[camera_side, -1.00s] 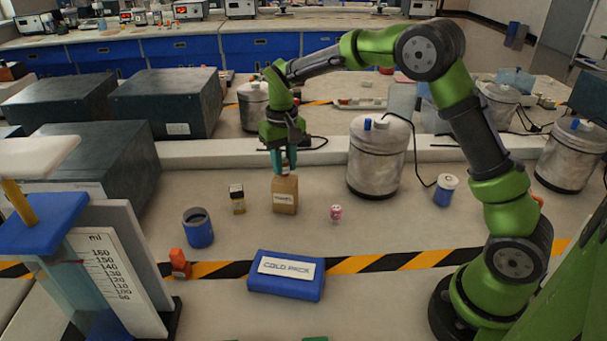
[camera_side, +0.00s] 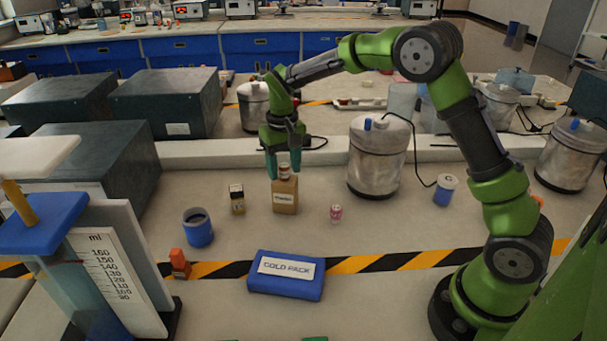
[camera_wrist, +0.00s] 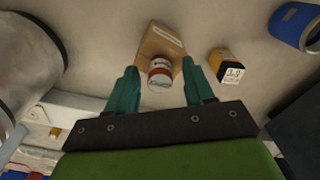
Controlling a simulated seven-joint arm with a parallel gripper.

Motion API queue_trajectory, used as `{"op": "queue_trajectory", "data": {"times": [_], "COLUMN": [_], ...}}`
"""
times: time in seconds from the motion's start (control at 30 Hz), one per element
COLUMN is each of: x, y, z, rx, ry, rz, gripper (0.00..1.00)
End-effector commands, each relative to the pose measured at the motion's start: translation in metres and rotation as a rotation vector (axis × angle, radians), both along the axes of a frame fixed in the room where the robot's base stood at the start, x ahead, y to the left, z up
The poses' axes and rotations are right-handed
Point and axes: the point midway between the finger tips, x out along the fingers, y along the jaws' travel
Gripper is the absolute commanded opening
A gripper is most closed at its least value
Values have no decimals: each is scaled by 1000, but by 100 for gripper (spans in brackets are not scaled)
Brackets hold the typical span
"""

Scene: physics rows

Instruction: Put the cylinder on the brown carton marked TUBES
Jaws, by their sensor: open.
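The brown carton (camera_side: 285,197) stands upright on the bench with a white label on its front. A small cylinder (camera_side: 284,172) with a white and red-brown wrap sits on top of the carton. My gripper (camera_side: 283,172) is open, with its teal fingers on either side of the cylinder. In the wrist view the cylinder (camera_wrist: 160,74) shows between the spread fingers, with a gap on each side. The carton (camera_wrist: 158,42) shows behind it, its top partly hidden by the cylinder.
A yellow-and-black box (camera_side: 237,200) stands just left of the carton, with a blue cup (camera_side: 198,228) beyond it. A small pink-and-white item (camera_side: 336,213) stands to the right. A metal vessel (camera_side: 376,160) is behind right. A blue cold pack (camera_side: 286,275) lies in front.

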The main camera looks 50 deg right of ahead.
Motion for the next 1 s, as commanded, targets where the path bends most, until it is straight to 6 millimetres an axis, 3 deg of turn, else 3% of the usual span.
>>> {"op": "queue_trajectory", "data": {"times": [0.17,0.5,0.77,0.87,1.0], "x": [1,1,-3,-15,-55], "y": [0,0,0,1,6], "z": [26,96,123,137,163], "rx": [-1,-1,3,15,53], "ry": [-6,-5,-8,-42,-138], "rz": [0,0,1,5,13], "gripper": [52,52,52,52,52]}}
